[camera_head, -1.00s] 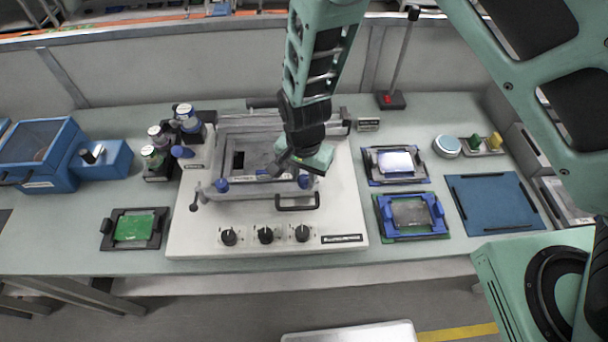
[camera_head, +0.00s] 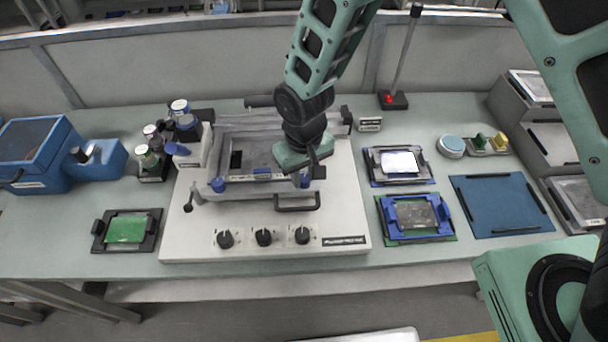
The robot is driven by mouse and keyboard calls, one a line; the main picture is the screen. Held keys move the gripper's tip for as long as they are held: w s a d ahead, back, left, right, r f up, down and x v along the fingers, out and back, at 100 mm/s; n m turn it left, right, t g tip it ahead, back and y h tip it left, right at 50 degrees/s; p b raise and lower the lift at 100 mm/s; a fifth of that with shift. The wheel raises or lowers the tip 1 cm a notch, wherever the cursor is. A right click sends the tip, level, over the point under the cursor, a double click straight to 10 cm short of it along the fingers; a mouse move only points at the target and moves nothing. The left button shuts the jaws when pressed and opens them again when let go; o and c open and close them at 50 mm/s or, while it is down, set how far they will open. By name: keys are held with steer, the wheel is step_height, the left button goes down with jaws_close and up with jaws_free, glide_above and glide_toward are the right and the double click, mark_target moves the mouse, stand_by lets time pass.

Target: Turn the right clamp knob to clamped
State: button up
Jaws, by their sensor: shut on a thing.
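The right clamp knob (camera_head: 304,181) is a blue knob at the front right corner of the grey stencil frame (camera_head: 240,194) on the white machine. Its upper part is hidden by my gripper. The matching left clamp knob (camera_head: 218,185) is blue and uncovered at the front left corner. My gripper (camera_head: 314,174) points down at the right corner and is shut on the right clamp knob. The fingers are dark and small here, so the exact grip and the knob's turn angle cannot be told.
A black handle (camera_head: 297,207) and several black dials (camera_head: 264,237) lie in front of the frame. Blue-framed fixtures (camera_head: 416,217) stand right of the machine, with a blue mat (camera_head: 500,204) beyond. Bottles (camera_head: 148,157) and a green board (camera_head: 126,229) are at left.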

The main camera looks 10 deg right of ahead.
mark_target(304, 178)
steer(key=shift+n+b, duration=0.45)
steer(key=shift+n, duration=1.35)
steer(key=o, duration=1)
step_height(304, 178, up, 18)
steer(key=b, duration=0.3)
steer(key=shift+f, duration=0.25)
steer(key=shift+s, duration=0.1)
steer(key=s+d, duration=0.5)
steer(key=s, duration=0.3)
steer(key=s+d, duration=0.5)
steer(key=s, duration=0.4)
steer(key=shift+s+f+m+y, duration=0.25)
steer(key=shift+f+m+y, duration=0.05)
